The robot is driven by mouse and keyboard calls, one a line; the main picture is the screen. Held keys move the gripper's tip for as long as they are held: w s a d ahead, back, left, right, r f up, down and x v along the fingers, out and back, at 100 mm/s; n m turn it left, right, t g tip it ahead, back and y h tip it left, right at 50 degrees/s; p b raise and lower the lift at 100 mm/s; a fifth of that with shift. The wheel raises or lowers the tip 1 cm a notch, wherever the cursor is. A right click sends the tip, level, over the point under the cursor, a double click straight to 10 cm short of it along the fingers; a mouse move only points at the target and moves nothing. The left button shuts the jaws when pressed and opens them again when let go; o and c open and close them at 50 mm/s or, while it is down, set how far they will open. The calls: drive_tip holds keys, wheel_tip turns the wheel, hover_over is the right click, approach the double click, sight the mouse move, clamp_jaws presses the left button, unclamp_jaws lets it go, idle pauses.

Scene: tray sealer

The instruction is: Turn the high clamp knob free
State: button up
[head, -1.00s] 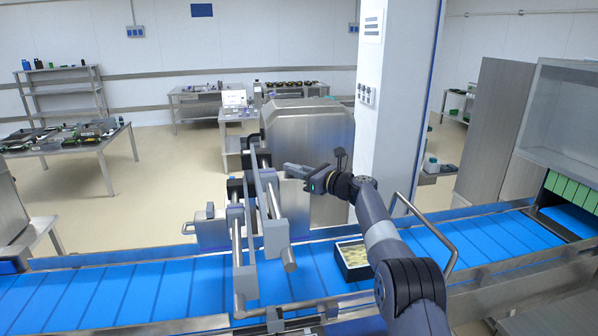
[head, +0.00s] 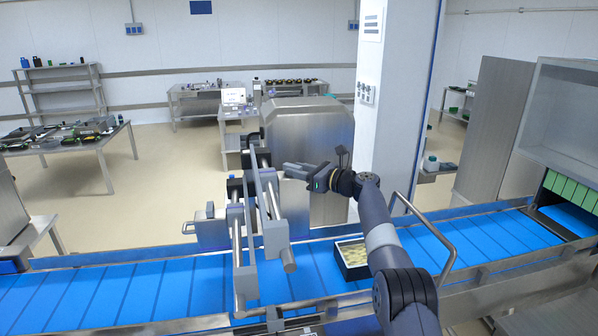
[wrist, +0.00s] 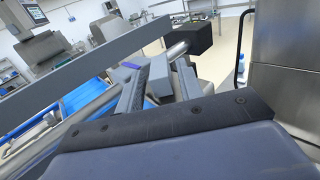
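My gripper (head: 288,169) is at the right of the sealer's rail-and-rod frame, above the blue belt. In the head view black blocks (head: 235,188) sit on the frame's rods. I cannot pick out the high clamp knob for certain; my fingers may hide it.
A long grey bar (wrist: 80,68) crosses the wrist view close to my gripper. A black tray (head: 352,258) with pale contents rests on the blue belt (head: 190,290). A bent steel handle (head: 440,240) rises right of my arm. A white column (head: 385,100) stands behind.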

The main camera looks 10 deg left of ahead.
drive_tip(key=shift+o, duration=0.3)
drive_tip(key=shift+f, duration=0.15)
drive_tip(key=shift+s+d+f+b, duration=0.1)
drive_tip(key=shift+d+b, duration=0.4)
drive_tip(key=shift+b, duration=0.2)
drive_tip(key=b+v, duration=0.5)
drive_tip(key=v, duration=0.4)
drive_tip(key=shift+s+d, duration=0.2)
drive_tip(key=shift+d, duration=0.15)
drive_tip(key=shift+a, duration=0.1)
drive_tip(key=p+x, duration=0.6)
drive_tip(key=x, duration=0.4)
drive_tip(key=shift+w+a+r+p, duration=0.2)
drive_tip(key=shift+a+p, duration=0.1)
drive_tip(key=shift+p, duration=0.05)
